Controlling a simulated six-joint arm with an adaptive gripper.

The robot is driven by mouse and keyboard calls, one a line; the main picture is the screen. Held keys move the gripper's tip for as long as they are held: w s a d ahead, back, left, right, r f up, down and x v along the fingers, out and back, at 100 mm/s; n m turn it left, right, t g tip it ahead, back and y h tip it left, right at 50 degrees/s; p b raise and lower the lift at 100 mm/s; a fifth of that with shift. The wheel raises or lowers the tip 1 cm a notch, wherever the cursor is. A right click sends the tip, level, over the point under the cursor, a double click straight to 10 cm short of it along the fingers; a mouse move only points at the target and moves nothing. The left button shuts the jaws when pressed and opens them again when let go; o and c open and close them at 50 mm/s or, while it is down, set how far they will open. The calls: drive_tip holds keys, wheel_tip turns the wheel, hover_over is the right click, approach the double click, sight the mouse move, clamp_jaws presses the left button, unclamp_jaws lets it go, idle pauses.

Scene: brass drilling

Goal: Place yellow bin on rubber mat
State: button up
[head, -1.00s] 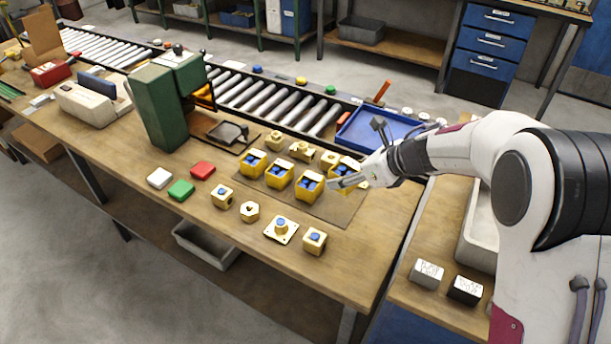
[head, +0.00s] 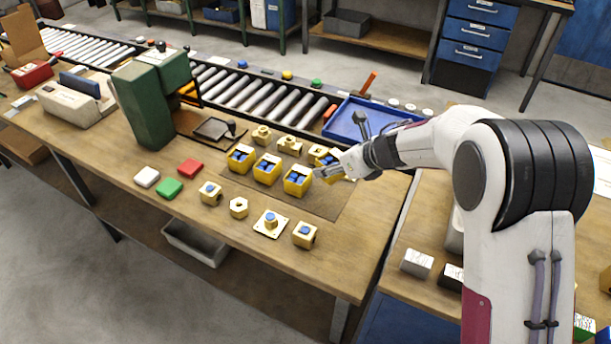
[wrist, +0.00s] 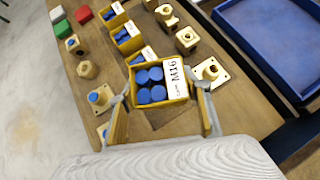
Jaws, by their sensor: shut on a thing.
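My gripper (head: 330,172) is shut on a yellow bin (head: 321,153). In the wrist view, my gripper (wrist: 162,96) has a finger on each side of this yellow bin (wrist: 177,84), which holds several blue round pieces and has a white M16 label. The bin looks upright. In the head view my gripper partly hides it, at the right end of the bin group. The dark rubber mat (head: 322,205) lies flat on the bench under the bins. I cannot tell whether the held bin touches it.
Three other yellow bins (head: 241,158) (head: 267,168) (head: 298,181) stand in a row left of the held bin. Brass parts sit behind and in front, including a flanged one (head: 271,223). A blue tray (head: 350,122) is behind.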

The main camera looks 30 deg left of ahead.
drive_tip(key=shift+f, duration=3.05)
drive_tip(key=shift+f, duration=1.85)
drive_tip(key=shift+f, duration=0.1)
drive_tip(key=o, duration=1.2)
drive_tip(key=shift+o, duration=0.2)
drive_tip(key=shift+d+r, duration=0.2)
drive_tip(key=shift+r, duration=0.1)
drive_tip(key=v, duration=1.1)
drive_tip(key=shift+d, duration=0.2)
